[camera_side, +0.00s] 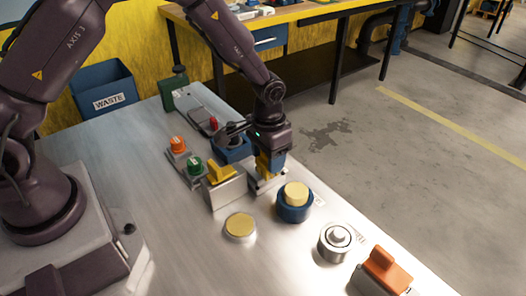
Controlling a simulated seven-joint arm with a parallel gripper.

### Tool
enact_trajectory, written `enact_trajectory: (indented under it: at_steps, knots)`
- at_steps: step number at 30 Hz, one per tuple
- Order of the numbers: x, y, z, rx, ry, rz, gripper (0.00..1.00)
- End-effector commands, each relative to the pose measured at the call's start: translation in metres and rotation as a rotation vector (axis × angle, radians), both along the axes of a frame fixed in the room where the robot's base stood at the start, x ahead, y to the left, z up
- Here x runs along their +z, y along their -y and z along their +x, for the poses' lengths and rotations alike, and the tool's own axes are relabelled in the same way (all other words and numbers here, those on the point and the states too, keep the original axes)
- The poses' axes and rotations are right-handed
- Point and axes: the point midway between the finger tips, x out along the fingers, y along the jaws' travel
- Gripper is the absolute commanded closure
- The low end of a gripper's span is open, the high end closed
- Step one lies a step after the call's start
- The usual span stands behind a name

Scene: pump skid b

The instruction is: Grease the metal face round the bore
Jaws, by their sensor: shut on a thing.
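My gripper (269,168) points down near the middle of the bench, with its jaws shut on a small yellow thing (264,163). The lower end of this thing is just over or touching a pale metal block; I cannot tell which. Right of the gripper is a round blue holder (293,213) with a cream-yellow top (296,194). A low silver-rimmed round piece with a flat yellowish top (240,226) lies nearer the camera. A silver metal cylinder (335,243) with a raised round centre stands further right. I cannot make out which metal face surrounds a bore.
A block with a yellow handle (221,174) stands left of the gripper. An orange-handled block (386,268) is front right. A blue waste bin (104,88) stands at back left.

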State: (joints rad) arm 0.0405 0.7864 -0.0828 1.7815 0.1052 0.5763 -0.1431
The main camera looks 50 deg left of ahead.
Motion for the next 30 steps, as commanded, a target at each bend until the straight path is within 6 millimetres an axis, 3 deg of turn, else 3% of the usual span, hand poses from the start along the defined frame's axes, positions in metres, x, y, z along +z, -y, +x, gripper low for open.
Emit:
enact_trajectory:
  at_steps: [22,25,30]
  knots:
    - [0.006,-0.072,0.0,0.007,0.002,0.002,0.71]
    - [0.006,-0.07,0.01,0.003,0.001,0.002,0.71]
    - [0.006,-0.052,0.008,0.001,0.0,0.002,0.71]
